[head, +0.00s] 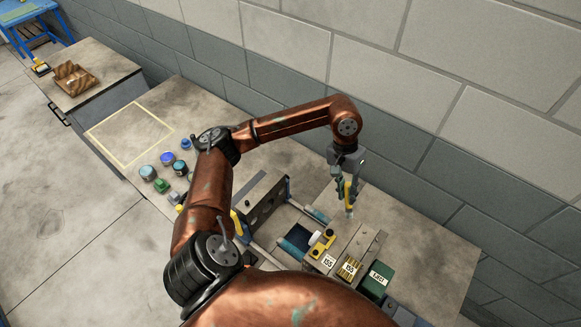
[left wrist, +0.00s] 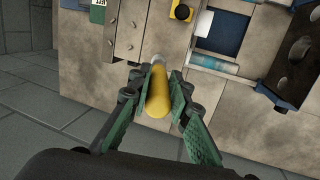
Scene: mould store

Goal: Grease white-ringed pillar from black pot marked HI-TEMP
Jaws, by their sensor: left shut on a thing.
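My left gripper (head: 347,188) is shut on a yellow-handled tool (left wrist: 158,92), seemingly a brush, whose pale tip points down. It is held beside the mould, near the wall side of the bench. Teal pillars (left wrist: 214,64) lie between the mould's plates; one also shows in the head view (head: 297,238). I cannot make out which pillar has a white ring. Small pots stand at the left of the bench, among them a dark one with a teal top (head: 180,167) and another (head: 147,173). Their markings are too small to read. My right gripper is not in view.
The mould's plate with holes (head: 267,203) stands upright. Steel blocks labelled 155 (head: 350,268) and a green block (head: 377,281) are at the right. A yellow part (head: 321,243) sits near them. A taped rectangle (head: 130,135) on the bench is empty. The block wall is behind.

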